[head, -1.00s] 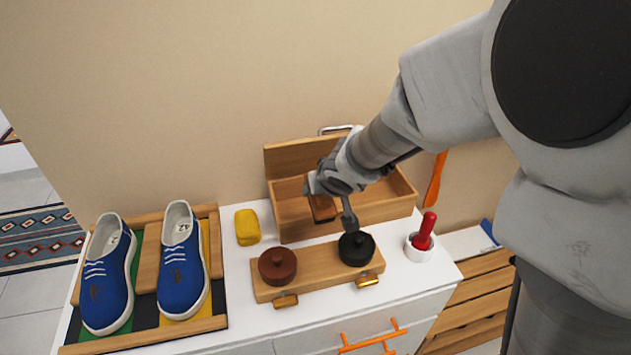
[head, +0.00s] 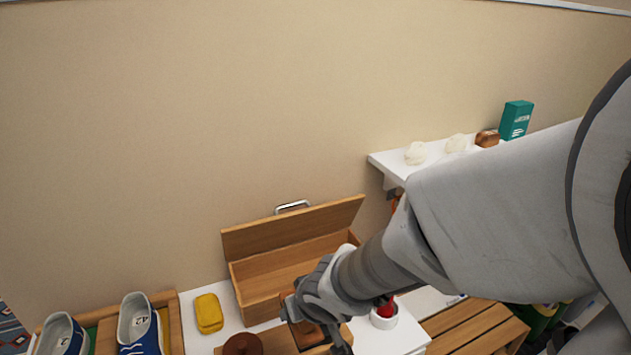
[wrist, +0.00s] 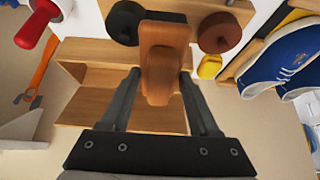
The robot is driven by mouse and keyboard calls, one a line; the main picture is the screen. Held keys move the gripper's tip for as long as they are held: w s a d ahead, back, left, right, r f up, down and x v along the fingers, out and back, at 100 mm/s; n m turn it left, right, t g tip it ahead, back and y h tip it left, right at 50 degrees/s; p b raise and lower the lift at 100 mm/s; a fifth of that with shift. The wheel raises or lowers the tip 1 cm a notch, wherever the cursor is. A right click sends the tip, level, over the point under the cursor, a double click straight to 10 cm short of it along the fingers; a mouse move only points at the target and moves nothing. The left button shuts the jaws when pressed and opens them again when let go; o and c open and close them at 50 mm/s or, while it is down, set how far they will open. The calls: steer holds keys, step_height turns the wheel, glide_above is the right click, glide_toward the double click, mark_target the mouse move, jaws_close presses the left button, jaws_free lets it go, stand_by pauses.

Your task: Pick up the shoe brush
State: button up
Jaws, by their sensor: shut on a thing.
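The shoe brush (wrist: 162,65) is a brown wooden block between the two fingers of my gripper (wrist: 160,80) in the wrist view. The fingers are shut on its sides. In the head view, my gripper (head: 315,318) is at the bottom, in front of the open wooden box, with the brush (head: 303,334) partly showing below the hand. The brush's bristles cannot be made out. The brush appears held above the wooden stand with the round pots.
The open wooden box (head: 248,311) looks empty. A brown pot (head: 243,344), yellow sponge (head: 209,313) and blue shoes (head: 139,328) are to the left. A white cup with a red handle (head: 384,317) is close on the right. A wall shelf (head: 397,166) holds several things.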

mark_target(308, 323)
steer(key=shift+s+d+r+g+h+p, duration=0.4)
steer(key=shift+s+r+g+p, duration=0.35)
steer(key=shift+p, duration=1.65)
steer(key=shift+s+d+f+p, duration=0.1)
steer(key=shift+s+d+p, duration=0.1)
steer(key=shift+s+p, duration=0.55)
steer(key=shift+w+g, duration=0.1)
steer(key=shift+g, duration=0.15)
steer(key=o, duration=0.8)
steer(key=shift+c, duration=0.2)
steer(key=c, duration=0.5)
